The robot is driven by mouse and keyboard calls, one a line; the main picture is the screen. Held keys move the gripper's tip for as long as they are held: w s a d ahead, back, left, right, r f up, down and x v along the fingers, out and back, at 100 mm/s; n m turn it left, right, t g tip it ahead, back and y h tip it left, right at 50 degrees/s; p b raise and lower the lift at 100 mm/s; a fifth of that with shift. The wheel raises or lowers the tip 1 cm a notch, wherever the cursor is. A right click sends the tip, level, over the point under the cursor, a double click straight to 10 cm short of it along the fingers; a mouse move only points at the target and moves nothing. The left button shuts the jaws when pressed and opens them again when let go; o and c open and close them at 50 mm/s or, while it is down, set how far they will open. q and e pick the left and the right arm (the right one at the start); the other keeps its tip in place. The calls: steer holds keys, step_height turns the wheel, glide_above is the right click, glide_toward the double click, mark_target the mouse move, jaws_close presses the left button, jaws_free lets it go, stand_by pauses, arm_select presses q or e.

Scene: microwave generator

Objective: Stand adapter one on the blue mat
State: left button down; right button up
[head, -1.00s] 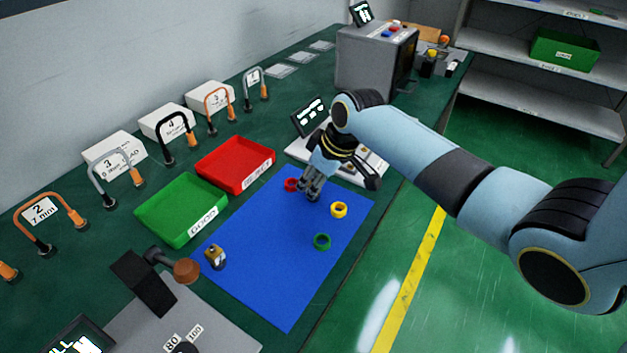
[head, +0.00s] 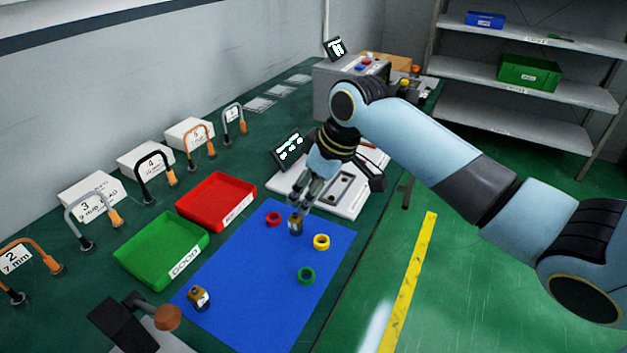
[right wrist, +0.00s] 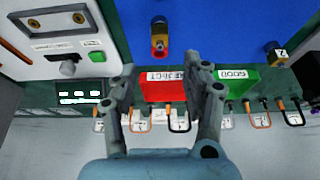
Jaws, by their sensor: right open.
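An adapter (head: 295,225), brass-coloured with a dark face, stands upright on the blue mat (head: 250,275), between the red ring and the yellow ring. Its number is unreadable, so I cannot confirm that it is adapter one. It also shows in the right wrist view (right wrist: 160,47), beyond the fingers, apart from them. A second adapter (head: 198,297) stands at the mat's near-left edge; its label reads 2 in the right wrist view (right wrist: 278,56). My right gripper (head: 304,193) is open and empty, just above and behind the first adapter. My left gripper is not in view.
On the mat are a red ring (head: 273,219), a yellow ring (head: 321,242) and a green ring (head: 306,276). A red tray (head: 216,200) and a green tray (head: 160,248) stand to the left. A white device (head: 347,190) stands behind my gripper. The mat's near middle is clear.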

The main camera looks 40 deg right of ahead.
steer(key=shift+v, duration=1.55)
